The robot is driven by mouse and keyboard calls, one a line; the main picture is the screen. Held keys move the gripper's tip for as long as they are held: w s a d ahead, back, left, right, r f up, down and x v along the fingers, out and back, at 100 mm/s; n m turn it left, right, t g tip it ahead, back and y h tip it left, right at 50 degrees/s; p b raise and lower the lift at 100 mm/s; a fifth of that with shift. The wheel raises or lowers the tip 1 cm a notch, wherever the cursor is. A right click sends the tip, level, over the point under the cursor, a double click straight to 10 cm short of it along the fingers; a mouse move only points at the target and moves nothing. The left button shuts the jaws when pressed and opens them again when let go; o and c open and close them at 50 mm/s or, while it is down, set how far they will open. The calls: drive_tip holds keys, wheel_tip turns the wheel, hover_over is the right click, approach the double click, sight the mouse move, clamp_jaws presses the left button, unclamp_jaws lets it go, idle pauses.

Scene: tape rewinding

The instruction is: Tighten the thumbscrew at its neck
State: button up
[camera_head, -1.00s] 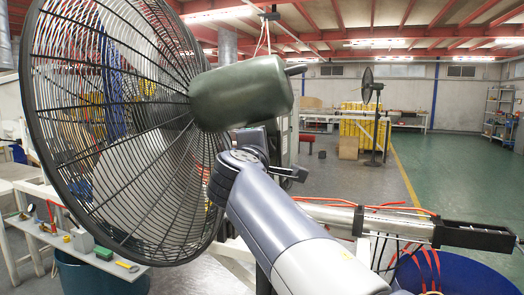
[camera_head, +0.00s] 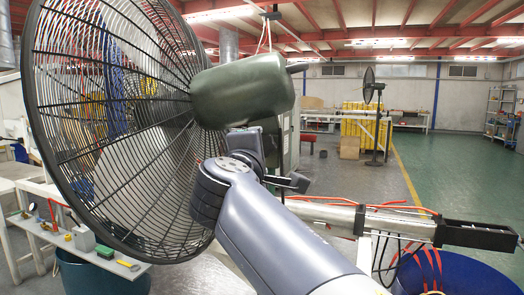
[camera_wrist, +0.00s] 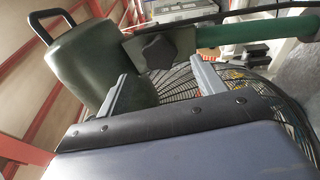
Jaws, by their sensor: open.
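The fan has a dark wire cage (camera_head: 95,130) and a green motor housing (camera_head: 243,90); the housing also shows in the wrist view (camera_wrist: 88,68). The thumbscrew (camera_wrist: 158,52) is a dark, lobed knob on a dark bracket (camera_wrist: 188,36) in the wrist view, beside a green pole (camera_wrist: 245,31). My gripper (camera_wrist: 160,70) is open, its two grey fingers apart on either side of the knob in the picture. The knob appears beyond the fingertips; I cannot tell whether they touch it. In the head view my arm hides the thumbscrew, and little of my gripper shows.
The fan cage fills the left side, close to my arm. A white bench (camera_head: 75,243) with small tools stands at lower left. A metal tube (camera_head: 330,213) with orange hoses and a blue bin (camera_head: 450,275) are at right.

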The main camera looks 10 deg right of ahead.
sight(265, 145)
drive_tip(key=shift+v, duration=2.35)
drive_tip(key=shift+w, duration=0.1)
drive_tip(key=x, duration=1)
drive_tip(key=shift+w+d+p, duration=0.15)
drive_tip(key=shift+w+p, duration=0.15)
drive_tip(key=shift+p, duration=0.1)
drive_tip(key=shift+s, duration=0.1)
